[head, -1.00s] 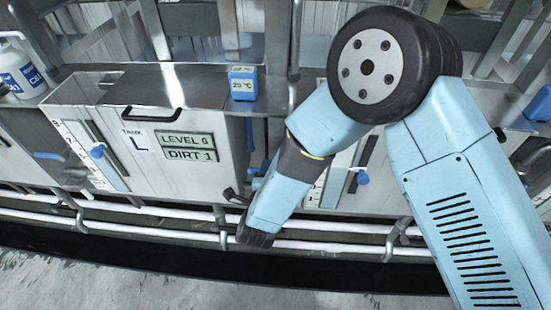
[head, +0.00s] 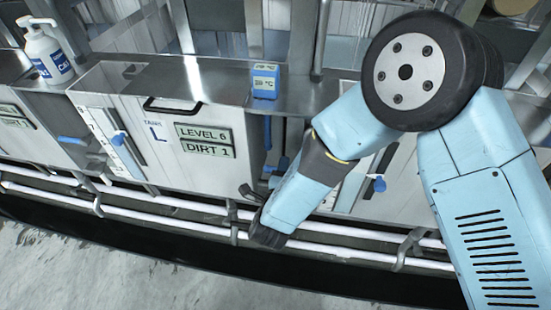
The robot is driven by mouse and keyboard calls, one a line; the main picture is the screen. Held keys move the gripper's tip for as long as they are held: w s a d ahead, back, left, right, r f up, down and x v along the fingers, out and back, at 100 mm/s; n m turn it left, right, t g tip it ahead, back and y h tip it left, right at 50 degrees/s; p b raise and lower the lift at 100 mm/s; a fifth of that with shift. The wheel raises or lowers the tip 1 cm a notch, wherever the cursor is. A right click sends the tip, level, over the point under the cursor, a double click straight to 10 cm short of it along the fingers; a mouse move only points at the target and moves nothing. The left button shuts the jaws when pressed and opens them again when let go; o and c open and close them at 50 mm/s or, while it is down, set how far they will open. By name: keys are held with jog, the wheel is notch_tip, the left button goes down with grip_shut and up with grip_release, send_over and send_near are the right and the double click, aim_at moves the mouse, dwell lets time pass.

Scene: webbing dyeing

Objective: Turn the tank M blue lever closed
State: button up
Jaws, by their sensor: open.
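A tank (head: 405,165) stands just right of tank L; my arm covers most of its front and its label is hidden, so I cannot read whether it is M. A blue lever (head: 281,166) shows at its left, beside my forearm, partly covered; I cannot tell its full angle. A blue knob (head: 378,184) sits on this tank's gauge strip, right of my forearm. My forearm points down and left, its dark end in front of the pipes.
Tank L (head: 185,165) reads LEVEL 6, DIRT 1, with a blue lever (head: 72,140) at its left. White pipes (head: 180,226) run along the front. A blue temperature display (head: 265,80) and a pump bottle (head: 47,52) stand on the ledge. The floor (head: 80,275) in front is clear.

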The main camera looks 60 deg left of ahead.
jog(key=v, duration=1.4)
jog(key=shift+w, duration=0.1)
